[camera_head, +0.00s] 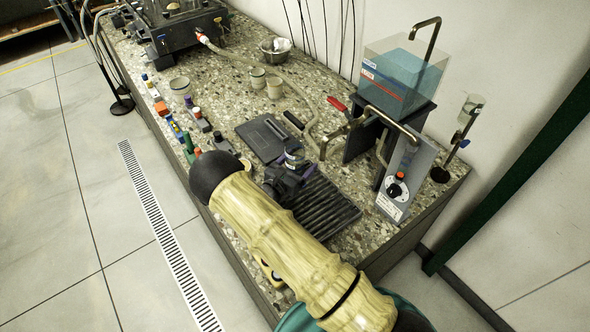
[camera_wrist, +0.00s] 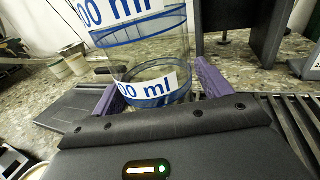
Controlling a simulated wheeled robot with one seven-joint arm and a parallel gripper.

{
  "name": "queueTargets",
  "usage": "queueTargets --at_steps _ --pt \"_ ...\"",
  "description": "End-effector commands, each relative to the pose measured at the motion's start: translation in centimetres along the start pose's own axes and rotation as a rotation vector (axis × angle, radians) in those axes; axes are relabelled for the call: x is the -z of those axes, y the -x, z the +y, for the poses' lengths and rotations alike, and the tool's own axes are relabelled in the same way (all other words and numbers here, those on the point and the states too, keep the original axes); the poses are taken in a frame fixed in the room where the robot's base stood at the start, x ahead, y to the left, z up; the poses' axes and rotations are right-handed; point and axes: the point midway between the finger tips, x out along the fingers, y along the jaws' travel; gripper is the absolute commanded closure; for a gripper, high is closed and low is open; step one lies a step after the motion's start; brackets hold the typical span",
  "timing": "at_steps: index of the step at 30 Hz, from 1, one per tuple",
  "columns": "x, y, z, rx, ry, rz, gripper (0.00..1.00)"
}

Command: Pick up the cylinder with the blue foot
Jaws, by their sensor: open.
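A clear cylinder with blue bands and white "ml" labels (camera_wrist: 150,52) stands in the upper middle of the wrist view, its top cut off by the frame edge. I cannot make out its foot clearly. My gripper (camera_wrist: 160,78) is open, with one purple finger on each side of the cylinder's lower part. I cannot tell whether either finger touches it. In the head view the cylinder (camera_head: 295,158) is small, just beyond my gripper (camera_head: 284,173), and partly hidden by it. My forearm covers the bench's near corner.
A dark flat plate (camera_head: 265,138) lies left of the cylinder and a ribbed black mat (camera_head: 325,208) right of it. A water tank (camera_head: 400,75), a control panel (camera_head: 405,180) and bent pipes stand behind. Cups (camera_head: 275,87) and small coloured items line the bench's left part.

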Motion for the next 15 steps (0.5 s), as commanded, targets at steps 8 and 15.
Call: queueTargets --at_steps 8,15 --pt "0.02 0.02 -0.01 0.000 0.000 0.000 0.23" --pt "0.02 0.03 -0.01 0.000 0.000 -0.001 0.29"
